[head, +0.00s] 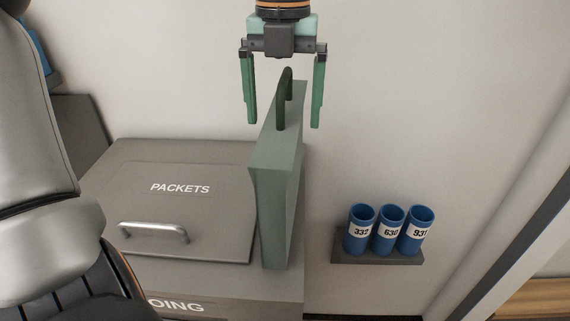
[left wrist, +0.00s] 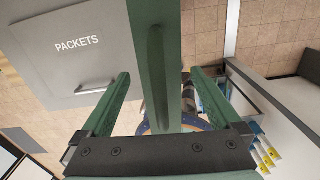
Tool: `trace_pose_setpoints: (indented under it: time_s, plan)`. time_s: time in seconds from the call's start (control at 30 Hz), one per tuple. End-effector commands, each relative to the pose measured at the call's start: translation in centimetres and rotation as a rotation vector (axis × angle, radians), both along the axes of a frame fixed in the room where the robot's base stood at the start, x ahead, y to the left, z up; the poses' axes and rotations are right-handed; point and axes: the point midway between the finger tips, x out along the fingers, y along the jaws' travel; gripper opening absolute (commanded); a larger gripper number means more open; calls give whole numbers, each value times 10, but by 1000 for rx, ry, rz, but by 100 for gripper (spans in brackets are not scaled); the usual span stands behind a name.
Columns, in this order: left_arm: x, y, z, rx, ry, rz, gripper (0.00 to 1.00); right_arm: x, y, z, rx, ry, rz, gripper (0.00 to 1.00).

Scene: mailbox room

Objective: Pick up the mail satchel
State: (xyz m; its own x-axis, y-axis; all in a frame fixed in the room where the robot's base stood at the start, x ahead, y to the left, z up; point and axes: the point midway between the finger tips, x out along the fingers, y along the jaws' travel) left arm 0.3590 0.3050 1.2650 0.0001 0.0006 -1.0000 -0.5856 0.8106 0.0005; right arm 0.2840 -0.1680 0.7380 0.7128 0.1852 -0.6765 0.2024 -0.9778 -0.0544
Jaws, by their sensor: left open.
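The mail satchel (head: 275,195) is a tall, thin grey-green case with a dark green handle (head: 285,98) on top. It stands upright on the right end of the grey packets cabinet. My left gripper (head: 284,122) is open above it, its two green fingers on either side of the handle, with gaps showing. In the left wrist view the satchel (left wrist: 158,20) and its handle (left wrist: 157,70) lie between the spread fingers. I cannot tell how deep the handle sits between them. My right gripper does not show.
The grey cabinet (head: 130,160) has a lid marked PACKETS with a silver bar handle (head: 153,232). Several blue numbered tubes (head: 390,230) stand on a small dark wall shelf (head: 378,256) to the right. The wall is close behind. Space between satchel and tubes is clear.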

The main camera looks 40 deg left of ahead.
Motion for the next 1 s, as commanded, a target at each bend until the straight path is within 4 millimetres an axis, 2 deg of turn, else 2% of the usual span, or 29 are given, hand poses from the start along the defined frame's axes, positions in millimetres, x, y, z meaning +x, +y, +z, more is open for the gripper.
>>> trace_pose_setpoints:
  time_s: [0.1,0.2,0.5,1.0]
  plan:
    - [-1,-2,-20,-2,3,-1,98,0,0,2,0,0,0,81]
    - [-1,-2,-30,-1,3,0,98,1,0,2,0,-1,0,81]
    - [-1,-2,-34,-1,-1,1,96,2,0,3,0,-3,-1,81]
    - [-1,-2,-34,0,0,1,40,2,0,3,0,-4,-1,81]
